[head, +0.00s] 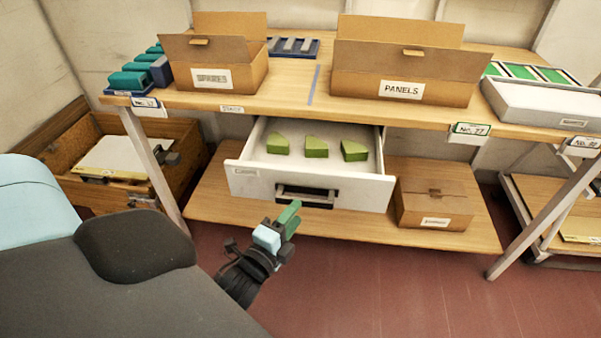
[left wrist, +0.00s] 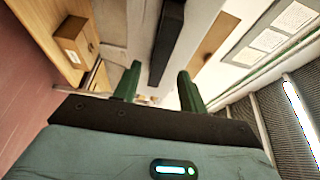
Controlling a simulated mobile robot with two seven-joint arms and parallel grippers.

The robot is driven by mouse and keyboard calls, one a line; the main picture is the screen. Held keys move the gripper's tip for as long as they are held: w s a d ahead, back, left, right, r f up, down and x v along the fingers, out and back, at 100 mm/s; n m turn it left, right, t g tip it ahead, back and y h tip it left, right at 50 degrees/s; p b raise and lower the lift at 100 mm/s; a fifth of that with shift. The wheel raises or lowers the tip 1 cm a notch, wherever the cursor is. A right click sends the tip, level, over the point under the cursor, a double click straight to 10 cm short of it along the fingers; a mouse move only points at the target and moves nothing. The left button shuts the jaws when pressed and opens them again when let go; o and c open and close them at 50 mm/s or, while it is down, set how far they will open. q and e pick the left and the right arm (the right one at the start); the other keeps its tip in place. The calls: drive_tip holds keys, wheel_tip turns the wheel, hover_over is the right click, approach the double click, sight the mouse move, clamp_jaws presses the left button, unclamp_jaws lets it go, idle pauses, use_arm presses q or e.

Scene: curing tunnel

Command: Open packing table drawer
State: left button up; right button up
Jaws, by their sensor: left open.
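The packing table drawer (head: 245,182) stands pulled out beneath the tabletop, its white front facing me. Several green blocks (head: 316,147) lie spread inside it. Its dark handle (head: 305,196) is on the front. My left gripper (head: 291,219) is just below and in front of the handle, apart from it as far as I can tell. Its two green fingers stand apart with nothing between them; they also show in the left wrist view (left wrist: 158,88). A dark bar beyond the fingers there may be the handle. My right gripper is in neither view.
The tabletop (head: 308,80) carries two open cardboard boxes, one labelled PANELS (head: 400,92). A closed carton (head: 433,204) sits on the lower shelf (head: 350,232), right of the drawer. A wooden crate (head: 128,198) stands at left. Red floor (head: 370,290) in front is clear.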

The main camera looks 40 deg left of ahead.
use_arm(q)
drive_tip(key=shift+s+d, duration=0.2)
drive_tip(key=shift+s, duration=1)
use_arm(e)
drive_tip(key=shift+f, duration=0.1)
